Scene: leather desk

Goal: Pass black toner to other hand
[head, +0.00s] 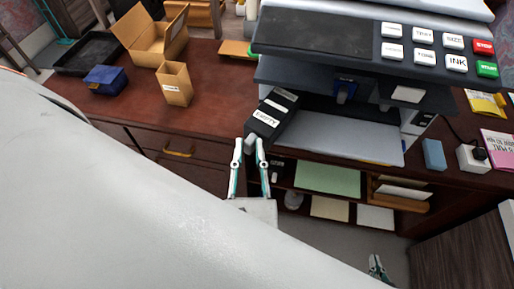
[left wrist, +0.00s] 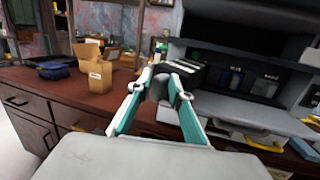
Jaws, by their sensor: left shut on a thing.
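The black toner (head: 272,115) is a dark cartridge with a white label reading EMPTY. My left gripper (head: 251,150) is shut on its near end and holds it tilted in front of the printer (head: 330,35). In the left wrist view the toner (left wrist: 186,74) shows beyond the fingertips (left wrist: 160,84). Only a small part of my right gripper (head: 378,268) shows at the bottom of the head view, low and well apart from the toner. I cannot tell whether it is open or shut.
The printer's front is open, with more cartridges (head: 345,90) inside. An open cardboard box (head: 150,40), a small labelled carton (head: 174,84), a blue box (head: 105,79) and a black tray (head: 88,52) stand on the desk's left. A shelf with papers (head: 327,180) lies below.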

